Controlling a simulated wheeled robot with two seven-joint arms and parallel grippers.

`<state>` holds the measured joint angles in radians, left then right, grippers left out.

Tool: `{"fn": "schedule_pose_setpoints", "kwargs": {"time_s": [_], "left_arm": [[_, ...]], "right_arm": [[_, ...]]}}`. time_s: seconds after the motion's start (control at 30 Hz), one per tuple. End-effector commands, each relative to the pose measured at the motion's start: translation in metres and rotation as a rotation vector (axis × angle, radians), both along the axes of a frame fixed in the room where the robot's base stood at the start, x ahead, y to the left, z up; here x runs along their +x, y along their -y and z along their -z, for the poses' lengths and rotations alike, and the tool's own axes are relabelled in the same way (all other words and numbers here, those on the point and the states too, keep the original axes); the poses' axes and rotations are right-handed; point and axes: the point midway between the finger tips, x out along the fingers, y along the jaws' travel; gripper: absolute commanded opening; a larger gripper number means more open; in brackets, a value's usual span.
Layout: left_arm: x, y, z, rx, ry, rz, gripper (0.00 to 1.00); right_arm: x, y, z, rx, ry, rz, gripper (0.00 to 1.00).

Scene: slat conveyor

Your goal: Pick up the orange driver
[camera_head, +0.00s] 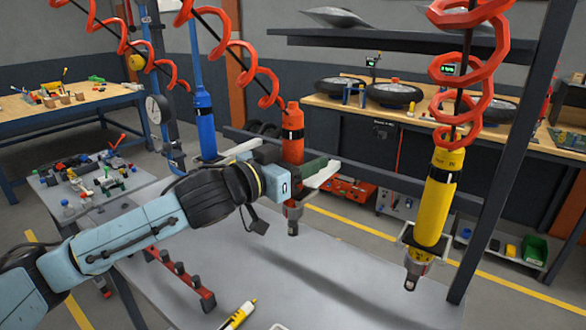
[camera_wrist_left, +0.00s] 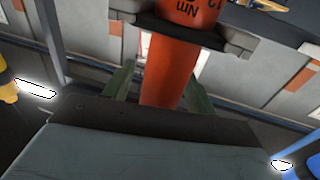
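The orange driver (camera_head: 292,130) hangs upright from a coiled red hose in the middle of the head view, its metal lower end above the grey table. In the left wrist view its orange body (camera_wrist_left: 170,70) runs between the two green-padded fingers. My left gripper (camera_head: 296,172) is at the driver's body, with the fingers on either side of it. The fingers look open, with a visible gap on the left of the body in the wrist view. The hand hides part of the driver in the head view. My right gripper is not in view.
A blue driver (camera_head: 205,125) hangs to the left and a yellow driver (camera_head: 437,195) to the right, near a dark post. A red rack (camera_head: 180,278) and a yellow tool (camera_head: 238,315) lie on the grey table (camera_head: 330,290). The table's right half is mostly clear.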

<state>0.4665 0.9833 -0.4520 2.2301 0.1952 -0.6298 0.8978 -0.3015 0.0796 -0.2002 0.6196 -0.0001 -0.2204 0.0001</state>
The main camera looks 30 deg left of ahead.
Motion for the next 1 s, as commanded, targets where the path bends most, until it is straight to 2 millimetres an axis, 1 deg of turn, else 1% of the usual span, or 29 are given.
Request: {"fn": "schedule_pose_setpoints", "kwargs": {"time_s": [0.03,0.07,0.4,0.77,0.87,1.0], "left_arm": [[0.000,0.000,0.000,0.000,0.000,0.000,0.49],[0.000,0.000,0.000,0.000,0.000,0.000,0.45],[0.000,0.000,0.000,0.000,0.000,0.000,0.01],[0.000,0.000,-0.006,-0.001,0.006,0.000,0.00],[0.000,0.000,-0.015,-0.001,0.008,0.001,0.00],[0.000,0.000,-0.033,0.000,0.009,0.000,0.00]], "right_arm": [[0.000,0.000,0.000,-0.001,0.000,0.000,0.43],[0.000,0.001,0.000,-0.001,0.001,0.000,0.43],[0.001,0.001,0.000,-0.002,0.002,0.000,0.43],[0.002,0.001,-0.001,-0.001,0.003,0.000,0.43],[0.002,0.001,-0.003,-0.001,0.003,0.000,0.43],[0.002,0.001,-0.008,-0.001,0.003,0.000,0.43]]}}
